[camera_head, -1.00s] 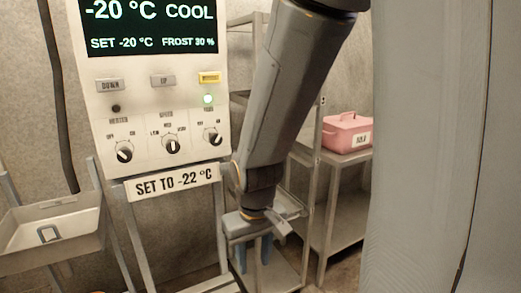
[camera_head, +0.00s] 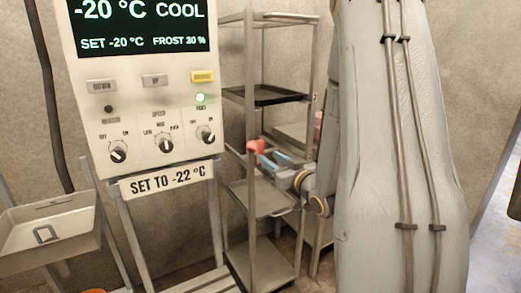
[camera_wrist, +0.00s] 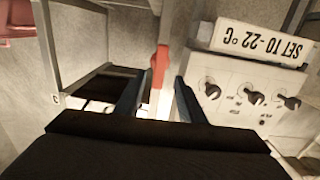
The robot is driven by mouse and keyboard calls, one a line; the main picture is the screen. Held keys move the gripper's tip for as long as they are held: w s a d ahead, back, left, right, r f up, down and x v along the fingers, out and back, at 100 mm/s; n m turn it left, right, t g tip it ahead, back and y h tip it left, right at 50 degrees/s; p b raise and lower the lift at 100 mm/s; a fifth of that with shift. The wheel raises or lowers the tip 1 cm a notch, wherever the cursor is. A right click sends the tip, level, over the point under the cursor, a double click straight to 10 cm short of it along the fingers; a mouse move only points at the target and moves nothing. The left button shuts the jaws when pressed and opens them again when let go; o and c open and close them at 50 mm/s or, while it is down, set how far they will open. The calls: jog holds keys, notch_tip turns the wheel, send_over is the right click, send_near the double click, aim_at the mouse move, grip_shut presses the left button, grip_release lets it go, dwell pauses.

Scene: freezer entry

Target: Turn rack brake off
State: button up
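The metal shelf rack (camera_head: 250,195) stands right of the control panel, with a red brake lever (camera_head: 253,146) on its front post. My gripper (camera_head: 268,158) is at the lever's right, with its blue fingers pointing left toward it. In the wrist view the red lever (camera_wrist: 161,62) lies between the two spread fingers of my gripper (camera_wrist: 157,85). I see gaps on both sides of it. How deep it sits between the fingers, I cannot tell. The gripper is open.
The control panel (camera_head: 85,130) with knobs and a "SET TO -22 °C" sign (camera_head: 167,180) stands close left of the rack. A metal tray (camera_head: 80,226) is at the lower left. A dark tray (camera_head: 270,95) lies on an upper rack shelf. A pink box (camera_wrist: 15,22) shows in the wrist view.

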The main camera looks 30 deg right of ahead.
aim_at(262, 151)
jog(key=shift+w+r, duration=0.25)
jog(key=shift+w, duration=0.25)
jog(key=w+p, duration=0.1)
jog(key=w, duration=0.5)
jog(key=shift+w+a+p, duration=0.1)
jog(key=shift+w+p, duration=0.25)
jog(key=shift+c, duration=0.4)
grip_shut()
